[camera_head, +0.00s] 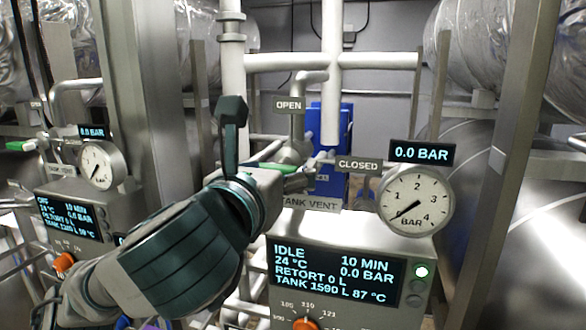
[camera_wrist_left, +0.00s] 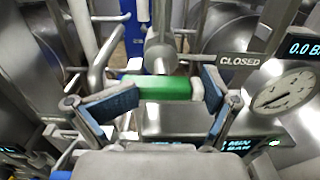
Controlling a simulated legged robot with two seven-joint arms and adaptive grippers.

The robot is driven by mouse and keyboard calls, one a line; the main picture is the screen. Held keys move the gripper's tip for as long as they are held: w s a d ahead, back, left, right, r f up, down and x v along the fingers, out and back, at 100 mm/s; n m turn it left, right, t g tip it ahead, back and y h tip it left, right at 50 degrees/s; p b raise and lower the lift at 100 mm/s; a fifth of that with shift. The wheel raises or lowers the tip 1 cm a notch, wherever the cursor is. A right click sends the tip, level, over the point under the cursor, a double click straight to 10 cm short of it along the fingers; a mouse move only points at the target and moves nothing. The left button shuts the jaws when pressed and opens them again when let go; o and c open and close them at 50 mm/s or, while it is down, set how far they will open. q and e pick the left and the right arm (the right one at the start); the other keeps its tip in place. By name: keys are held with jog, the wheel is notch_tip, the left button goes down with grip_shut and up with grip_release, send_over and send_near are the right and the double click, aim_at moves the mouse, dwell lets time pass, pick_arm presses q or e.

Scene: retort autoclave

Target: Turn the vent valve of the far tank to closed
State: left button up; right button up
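The vent valve stands above the TANK VENT label (camera_head: 308,203), between an OPEN sign (camera_head: 289,104) and a CLOSED sign (camera_head: 358,164). Its green handle (camera_head: 268,166) is partly hidden by my left gripper (camera_head: 268,145) in the head view. In the left wrist view the green handle (camera_wrist_left: 158,88) lies crosswise between the two spread fingers of my left gripper (camera_wrist_left: 166,82). The fingers are open around its ends; whether they touch it I cannot tell. The CLOSED sign (camera_wrist_left: 238,60) is right of the handle there. My right gripper is not in view.
A round gauge (camera_head: 415,201) and a 0.0 BAR display (camera_head: 421,152) are right of the valve. A control panel (camera_head: 335,275) reading IDLE is below. White pipes (camera_head: 385,61) run behind. Another panel (camera_head: 68,217), gauge (camera_head: 101,166) and green handle (camera_head: 20,145) are at left.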

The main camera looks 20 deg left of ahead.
pick_arm(q)
jog(key=shift+s, duration=0.2)
jog(key=shift+s+d+f, duration=0.1)
jog(key=shift+s, duration=0.1)
jog(key=s, duration=1.1)
